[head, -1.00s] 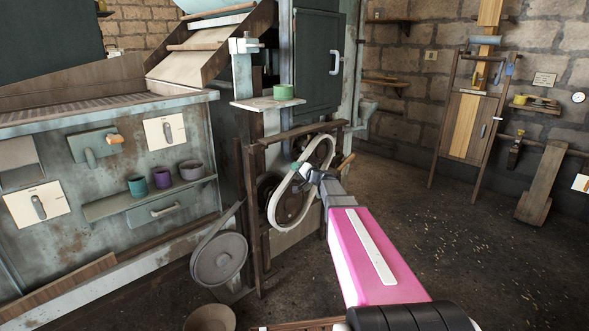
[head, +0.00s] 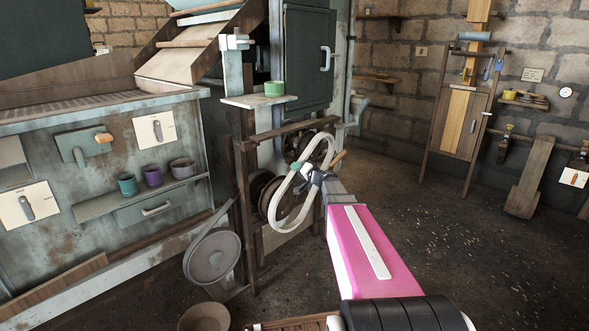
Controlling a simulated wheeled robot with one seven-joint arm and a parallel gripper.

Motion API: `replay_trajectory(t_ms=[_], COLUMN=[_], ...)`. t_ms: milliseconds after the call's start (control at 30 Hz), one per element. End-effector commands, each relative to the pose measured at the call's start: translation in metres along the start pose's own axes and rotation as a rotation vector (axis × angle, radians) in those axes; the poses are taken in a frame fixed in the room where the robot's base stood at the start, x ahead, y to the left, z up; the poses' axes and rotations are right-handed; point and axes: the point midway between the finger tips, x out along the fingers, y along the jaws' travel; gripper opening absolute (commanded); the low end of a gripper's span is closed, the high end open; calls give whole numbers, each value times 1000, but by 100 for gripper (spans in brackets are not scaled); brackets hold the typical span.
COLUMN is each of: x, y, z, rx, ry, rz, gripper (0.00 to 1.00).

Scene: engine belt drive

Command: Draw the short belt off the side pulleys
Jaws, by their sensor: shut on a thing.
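The short belt is a pale, narrow loop (head: 276,205) with a green patch, in front of the side pulleys in the head view. My gripper (head: 315,178) is shut on the right side of this belt near its middle. The lower dark side pulley (head: 260,187) shows to the left of the loop and partly behind it. The upper side pulley (head: 304,144) is partly hidden behind the loop's top. The loop looks clear of the lower pulley; at the upper one I cannot tell whether they touch. My fingertips are small and partly hidden by the wrist.
A wooden frame (head: 240,205) stands around the pulleys, with a wooden handle (head: 338,157) to the right. The floor (head: 450,240) to the right is open.

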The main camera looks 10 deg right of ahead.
Motion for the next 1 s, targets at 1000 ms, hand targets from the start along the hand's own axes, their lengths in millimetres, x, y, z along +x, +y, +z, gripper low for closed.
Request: replay_trajectory(t_ms=[1000], x=[-35], y=[-1], z=[0], rx=[0], ry=[0], rz=[-1], gripper=[0])
